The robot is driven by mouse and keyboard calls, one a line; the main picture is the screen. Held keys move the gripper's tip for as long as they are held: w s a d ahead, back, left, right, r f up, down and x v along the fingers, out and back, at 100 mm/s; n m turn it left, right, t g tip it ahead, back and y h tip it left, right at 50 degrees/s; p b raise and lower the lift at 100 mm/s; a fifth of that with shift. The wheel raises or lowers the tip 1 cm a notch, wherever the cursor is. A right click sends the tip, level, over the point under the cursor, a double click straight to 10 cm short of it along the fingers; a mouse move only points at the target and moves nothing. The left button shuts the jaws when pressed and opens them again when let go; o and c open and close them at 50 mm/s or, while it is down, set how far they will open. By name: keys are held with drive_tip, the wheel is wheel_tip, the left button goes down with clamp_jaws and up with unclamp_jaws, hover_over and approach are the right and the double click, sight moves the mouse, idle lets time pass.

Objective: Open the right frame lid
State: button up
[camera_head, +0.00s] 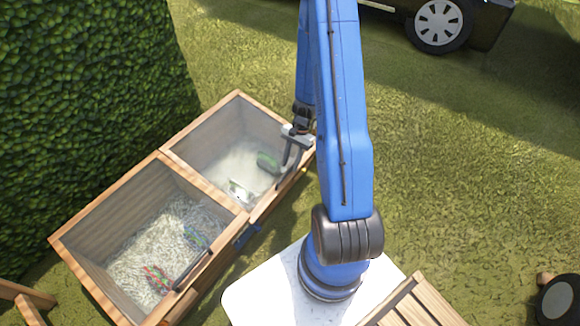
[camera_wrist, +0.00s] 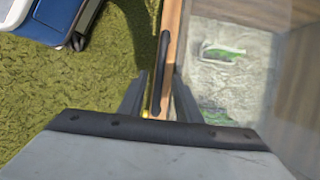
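The right frame lid (camera_head: 225,125) is a clear pane in a wooden frame, lying closed over the right compartment of the wooden cold frame. Its dark bar handle (camera_wrist: 162,60) runs along the front wooden edge in the wrist view. My gripper (camera_head: 288,168) is over that front edge. In the wrist view my gripper (camera_wrist: 160,75) is open, with one finger on each side of the handle and a gap showing. I cannot tell how far above the handle the fingertips are. In the head view the gripper partly hides the handle.
The left frame lid (camera_head: 125,205) is closed, with its own dark handle (camera_head: 193,270). Packets (camera_head: 240,190) lie under the right pane. A hedge (camera_head: 80,80) stands behind the left side. Slatted wood (camera_head: 415,305) is at the bottom right. Open grass (camera_head: 460,180) lies to the right.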

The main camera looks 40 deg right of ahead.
drive_tip(key=shift+x, duration=1)
drive_tip(key=shift+c, duration=0.3)
clamp_jaws()
drive_tip(key=shift+r, duration=0.1)
